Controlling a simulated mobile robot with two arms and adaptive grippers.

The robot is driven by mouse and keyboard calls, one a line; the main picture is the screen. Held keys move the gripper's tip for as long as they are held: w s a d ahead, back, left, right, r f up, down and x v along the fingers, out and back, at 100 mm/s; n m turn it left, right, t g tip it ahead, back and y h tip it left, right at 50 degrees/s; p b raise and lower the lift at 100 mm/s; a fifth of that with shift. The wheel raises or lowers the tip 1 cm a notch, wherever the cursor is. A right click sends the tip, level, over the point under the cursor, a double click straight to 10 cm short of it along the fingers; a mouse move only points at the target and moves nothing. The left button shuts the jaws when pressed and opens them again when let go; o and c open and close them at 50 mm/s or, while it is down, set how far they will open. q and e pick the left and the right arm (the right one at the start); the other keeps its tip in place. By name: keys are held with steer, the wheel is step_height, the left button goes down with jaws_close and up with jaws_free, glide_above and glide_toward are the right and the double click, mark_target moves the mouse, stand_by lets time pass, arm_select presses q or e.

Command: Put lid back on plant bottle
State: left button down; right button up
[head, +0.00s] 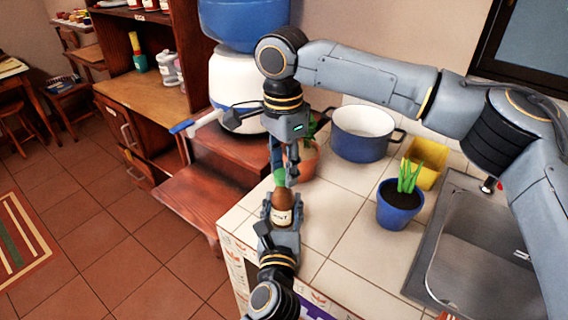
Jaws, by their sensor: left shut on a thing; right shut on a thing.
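The plant bottle (282,214), brown with a pale label, stands upright at the counter's near left part. My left gripper (279,232) is shut on it from the near side. My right gripper (285,178) points down just above the bottle's top and is shut on a small green piece (279,175), which looks like the lid. The fingers partly hide this piece. I cannot tell whether it touches the bottle's neck.
A terracotta pot (308,160) stands close behind my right gripper. A blue-and-white pot (361,136), a blue planter (398,206), a yellow container (427,160) and the sink (470,245) lie to the right. Tiles between the bottle and planter are clear.

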steer(key=m, duration=1)
steer(key=shift+s, duration=0.1)
steer(key=o, duration=0.7)
steer(key=shift+o, duration=0.2)
steer(key=shift+r, duration=0.1)
